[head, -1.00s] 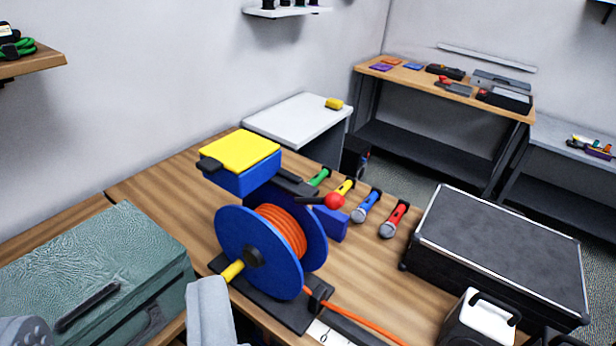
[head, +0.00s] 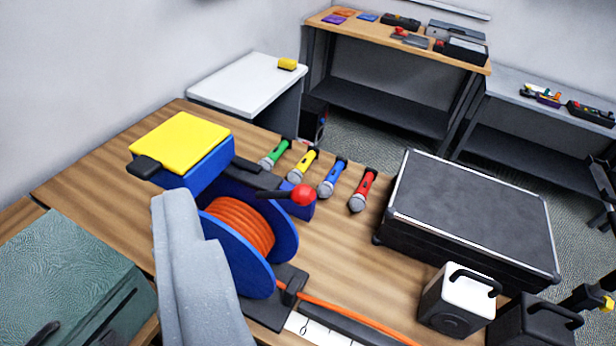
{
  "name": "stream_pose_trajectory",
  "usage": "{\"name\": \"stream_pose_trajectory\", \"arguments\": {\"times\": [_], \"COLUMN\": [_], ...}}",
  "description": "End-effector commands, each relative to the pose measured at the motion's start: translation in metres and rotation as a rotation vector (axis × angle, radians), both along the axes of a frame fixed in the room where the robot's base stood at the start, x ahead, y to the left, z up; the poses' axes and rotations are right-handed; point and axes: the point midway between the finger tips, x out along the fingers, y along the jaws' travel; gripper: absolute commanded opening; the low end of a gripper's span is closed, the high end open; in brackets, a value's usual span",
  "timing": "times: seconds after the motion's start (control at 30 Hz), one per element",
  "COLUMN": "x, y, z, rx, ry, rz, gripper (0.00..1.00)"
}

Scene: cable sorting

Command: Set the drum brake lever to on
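The cable drum (head: 262,272) has blue flanges and is wound with orange cable (head: 240,224). It stands on a dark base on the wooden bench. The brake lever, a black bar with a red ball knob (head: 303,195), sticks out to the right above the drum, roughly level, beside a blue block. Nothing is seen touching the knob. A grey link of my arm crosses in front of the drum's left side and hides part of it. My gripper's fingers cannot be made out in this view.
A blue box with a yellow lid (head: 180,143) sits behind the drum. Several coloured microphones (head: 330,178) lie behind the lever. A black case (head: 470,215) and a white speaker (head: 458,300) stand to the right. A green case (head: 65,280) is at left.

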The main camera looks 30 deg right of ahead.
Motion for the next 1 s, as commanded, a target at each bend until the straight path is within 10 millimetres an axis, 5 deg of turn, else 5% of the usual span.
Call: {"name": "stream_pose_trajectory", "arguments": {"times": [0.17, 0.3, 0.5, 0.7, 1.0], "x": [0.047, 0.082, 0.102, 0.095, 0.082], "y": [-0.064, -0.128, -0.185, -0.196, -0.186], "z": [-0.036, -0.083, -0.16, -0.219, -0.246], "rx": [-0.041, -0.088, -0.1, -0.01, 0.107], "ry": [-0.011, -0.037, -0.079, -0.142, -0.217], "rz": [-0.116, -0.18, -0.159, -0.069, 0.008], "gripper": [0.5, 0.5, 0.5, 0.5, 0.5]}}
